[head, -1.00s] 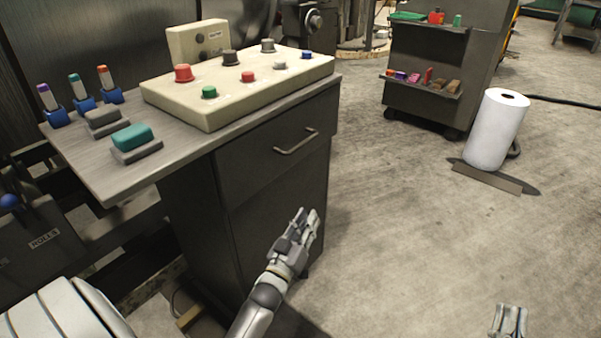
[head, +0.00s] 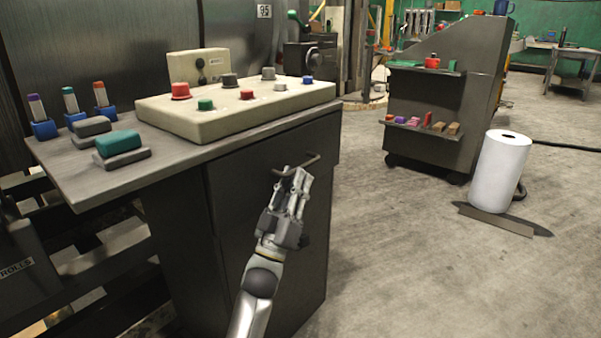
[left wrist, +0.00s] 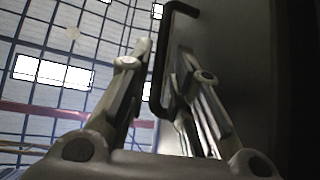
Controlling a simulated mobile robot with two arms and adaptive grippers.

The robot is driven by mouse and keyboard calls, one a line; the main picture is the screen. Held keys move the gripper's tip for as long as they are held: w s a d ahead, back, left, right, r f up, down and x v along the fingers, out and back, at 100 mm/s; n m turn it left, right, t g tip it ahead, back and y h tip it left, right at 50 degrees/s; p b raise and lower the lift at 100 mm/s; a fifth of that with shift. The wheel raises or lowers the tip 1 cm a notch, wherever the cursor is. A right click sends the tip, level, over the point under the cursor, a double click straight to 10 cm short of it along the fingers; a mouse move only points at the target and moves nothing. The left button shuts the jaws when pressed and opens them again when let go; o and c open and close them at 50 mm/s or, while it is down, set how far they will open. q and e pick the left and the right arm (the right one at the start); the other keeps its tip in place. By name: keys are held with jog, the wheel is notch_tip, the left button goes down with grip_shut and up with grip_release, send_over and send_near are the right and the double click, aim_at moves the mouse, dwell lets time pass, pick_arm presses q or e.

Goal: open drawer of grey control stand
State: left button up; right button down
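The grey control stand (head: 180,235) fills the left and middle of the head view. Its dark drawer front (head: 240,160) looks flush with the body, under the table top. The bar handle (head: 313,160) is partly hidden by my left fingertips. My left gripper (head: 289,174) is at the handle, pointing up toward it. In the left wrist view, the handle (left wrist: 157,75) shows between the two spread fingers of the left gripper (left wrist: 165,48), with a gap at the left finger. Contact with the right finger cannot be told. My right gripper is out of view.
A cream button panel (head: 230,112), a green block (head: 119,143) and several marker-like items stand on top of the stand. A dark tool cart (head: 440,100) and a white paper roll (head: 500,170) stand to the right. The floor between is clear.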

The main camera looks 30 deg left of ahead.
aim_at(301, 166)
pick_arm(q)
jog(key=shift+x, duration=1.7)
grip_shut()
